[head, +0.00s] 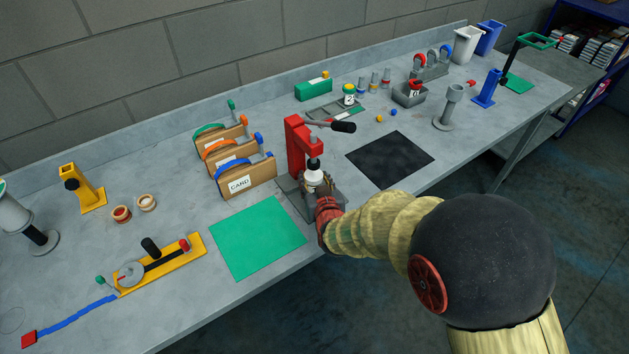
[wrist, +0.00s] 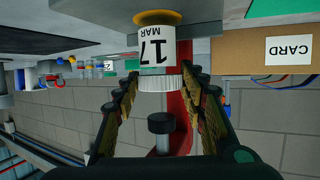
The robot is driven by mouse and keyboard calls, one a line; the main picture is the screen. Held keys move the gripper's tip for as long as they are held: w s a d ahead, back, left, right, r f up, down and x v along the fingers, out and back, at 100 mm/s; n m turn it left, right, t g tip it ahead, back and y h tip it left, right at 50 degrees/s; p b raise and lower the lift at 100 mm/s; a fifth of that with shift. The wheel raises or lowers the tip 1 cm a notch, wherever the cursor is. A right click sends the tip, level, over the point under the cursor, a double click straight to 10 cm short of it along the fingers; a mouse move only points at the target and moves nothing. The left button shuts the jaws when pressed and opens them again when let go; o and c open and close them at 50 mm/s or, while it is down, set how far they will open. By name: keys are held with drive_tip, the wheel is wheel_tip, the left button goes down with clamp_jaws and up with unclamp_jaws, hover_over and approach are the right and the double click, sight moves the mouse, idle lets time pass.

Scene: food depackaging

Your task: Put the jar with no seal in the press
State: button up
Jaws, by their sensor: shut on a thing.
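The red press (head: 300,150) stands on the bench near its front edge, with its handle pointing right. A jar with a white ribbed lid (head: 313,178) is under the press ram. My gripper (wrist: 158,80) is shut on the jar, one finger on each side. The black ram head (wrist: 160,123) is above the lid with a gap. An orange-yellow round part (wrist: 160,17) shows at the jar's base; I cannot tell whether they touch.
Another jar (head: 349,95) stands on a grey tray behind the press. Card boxes (head: 243,180) with coloured handles stand left of the press. A green mat (head: 257,238) lies front left and a black mat (head: 390,159) right; both are clear.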

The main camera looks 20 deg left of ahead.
drive_tip(key=shift+f, duration=0.1)
drive_tip(key=o, duration=1.1)
drive_tip(key=shift+o, duration=0.3)
drive_tip(key=shift+r, duration=0.2)
drive_tip(key=p+v, duration=0.1)
drive_tip(key=v, duration=1.1)
